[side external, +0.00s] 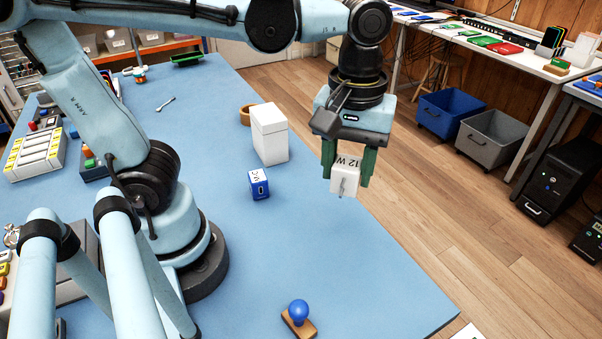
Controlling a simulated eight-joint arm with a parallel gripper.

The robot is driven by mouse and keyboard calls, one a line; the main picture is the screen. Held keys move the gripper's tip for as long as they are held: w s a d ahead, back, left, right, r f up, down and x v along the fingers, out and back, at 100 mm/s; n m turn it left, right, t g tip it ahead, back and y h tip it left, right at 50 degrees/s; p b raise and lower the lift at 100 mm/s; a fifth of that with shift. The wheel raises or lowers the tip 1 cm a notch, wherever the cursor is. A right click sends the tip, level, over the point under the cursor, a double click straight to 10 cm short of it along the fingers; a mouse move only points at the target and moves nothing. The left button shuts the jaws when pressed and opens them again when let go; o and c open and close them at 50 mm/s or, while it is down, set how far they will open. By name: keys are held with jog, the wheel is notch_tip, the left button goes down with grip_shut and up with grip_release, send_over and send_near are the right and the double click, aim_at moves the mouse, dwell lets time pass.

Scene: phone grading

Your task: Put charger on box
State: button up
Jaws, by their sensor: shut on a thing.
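The white charger (345,183), marked "12 W", is held between the green fingers of my gripper (347,170). Its metal prong points down toward the lower front. The gripper is shut on it and hangs at the right side of the blue table; the picture does not clearly show its height above the table. The plain white box (270,142) stands upright on the table, left of the gripper and apart from it. The box appears closed, with a seam near its top.
A blue-knobbed stamp (299,318) is near the front. The blue table (330,260) is clear between stamp and gripper.

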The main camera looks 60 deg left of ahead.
jog(key=w+a+r+n, duration=0.25)
jog(key=a+n, duration=0.25)
jog(key=a, duration=0.6)
jog(key=w+a+r+n, duration=0.1)
jog(key=a+r+n, duration=0.3)
jog(key=a, duration=0.8)
send_over(265, 110)
notch_tip(265, 110, down, 7)
jog(key=shift+d+r, duration=0.1)
jog(key=shift+r, duration=0.1)
jog(key=shift+f, duration=1.95)
jog(key=shift+f, duration=0.1)
jog(key=o, duration=1.1)
